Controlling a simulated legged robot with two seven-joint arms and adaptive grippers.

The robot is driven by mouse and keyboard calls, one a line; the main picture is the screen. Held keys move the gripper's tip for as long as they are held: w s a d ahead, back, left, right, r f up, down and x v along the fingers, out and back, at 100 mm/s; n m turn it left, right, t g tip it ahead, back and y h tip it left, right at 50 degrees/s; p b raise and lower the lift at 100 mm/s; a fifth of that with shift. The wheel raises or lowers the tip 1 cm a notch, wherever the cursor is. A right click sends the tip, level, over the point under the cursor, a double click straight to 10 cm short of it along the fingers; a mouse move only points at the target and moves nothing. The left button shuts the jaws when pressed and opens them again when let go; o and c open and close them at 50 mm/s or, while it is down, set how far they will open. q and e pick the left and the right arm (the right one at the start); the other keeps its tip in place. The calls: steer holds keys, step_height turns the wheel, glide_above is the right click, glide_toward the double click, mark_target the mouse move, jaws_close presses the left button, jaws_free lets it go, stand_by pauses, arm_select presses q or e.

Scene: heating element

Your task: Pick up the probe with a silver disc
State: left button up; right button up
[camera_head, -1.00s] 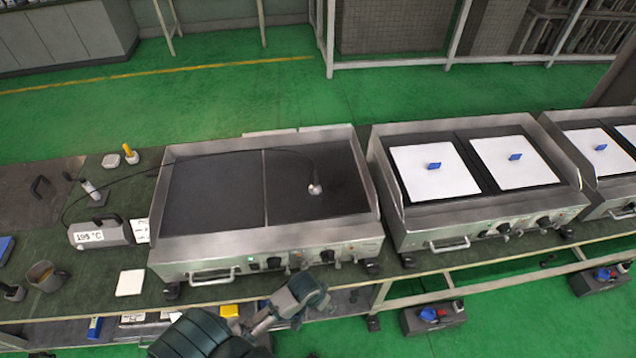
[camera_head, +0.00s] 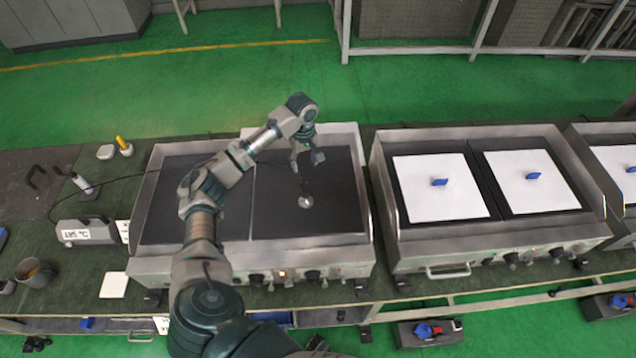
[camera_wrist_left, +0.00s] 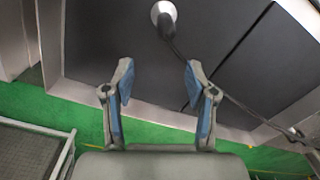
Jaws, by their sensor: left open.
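The probe with a silver disc (camera_head: 305,202) lies on the right dark plate of the left griddle (camera_head: 250,262), with its cable running left. In the left wrist view the round disc (camera_wrist_left: 163,14) is at the top, with its dark handle and cable going down to the right. My left gripper (camera_head: 307,165) is above the same plate, just behind the probe in the head view. Its fingers (camera_wrist_left: 158,85) are apart with nothing between them, and they do not touch the probe. My right gripper is not seen.
A grey readout box marked 195 °C (camera_head: 85,232) stands left of the griddle. A second griddle (camera_head: 475,247) with white plates (camera_head: 440,200) and blue knobs stands close on the right. The raised metal walls border the dark plates. A cup (camera_head: 35,272) sits at the left.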

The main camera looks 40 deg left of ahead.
mark_target(305, 194)
arm_select(q)
steer(key=s+f, duration=0.2)
steer(key=f, duration=0.1)
steer(key=shift+s+d+f, duration=0.1)
steer(key=shift+s, duration=0.15)
steer(key=f, duration=0.3)
steer(key=w+f, duration=0.1)
steer(key=f, duration=0.3)
steer(key=shift+w+f, duration=0.15)
steer(key=shift+w, duration=0.05)
steer(key=shift+s+f, duration=0.25)
steer(key=shift+f, duration=0.2)
steer(key=f, duration=0.4)
steer(key=shift+w+d+f+b, duration=0.1)
steer(key=shift+d+f+b, duration=0.2)
steer(key=shift+d+f, duration=0.05)
steer(key=shift+a, duration=0.1)
jaws_close()
